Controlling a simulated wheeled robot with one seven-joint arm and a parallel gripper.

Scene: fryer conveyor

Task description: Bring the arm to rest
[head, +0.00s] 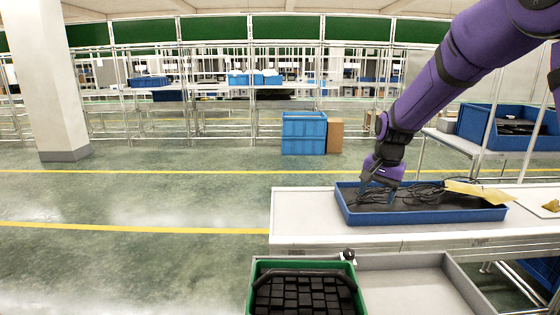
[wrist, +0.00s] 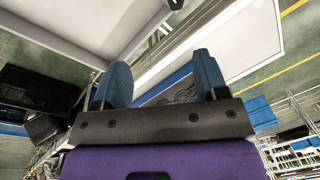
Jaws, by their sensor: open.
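My purple arm reaches in from the upper right in the head view. My gripper (head: 378,190) points down at the left part of a shallow blue tray (head: 440,216) on the white conveyor table. In the wrist view my gripper (wrist: 162,82) shows two blue fingers spread apart with nothing between them. The tray's blue edge and some dark cable show beyond the fingers. Black cables (head: 425,193) lie in the tray, with a yellowish piece (head: 475,190) over its right side. Whether the fingertips touch the cables cannot be told.
A green-rimmed crate with black blocks (head: 305,294) stands in front, beside a grey open tray (head: 410,285). A blue bin (head: 480,128) sits on a shelf behind at right. Stacked blue crates (head: 304,133) stand on the floor. The floor at left is clear up to a pillar (head: 50,80).

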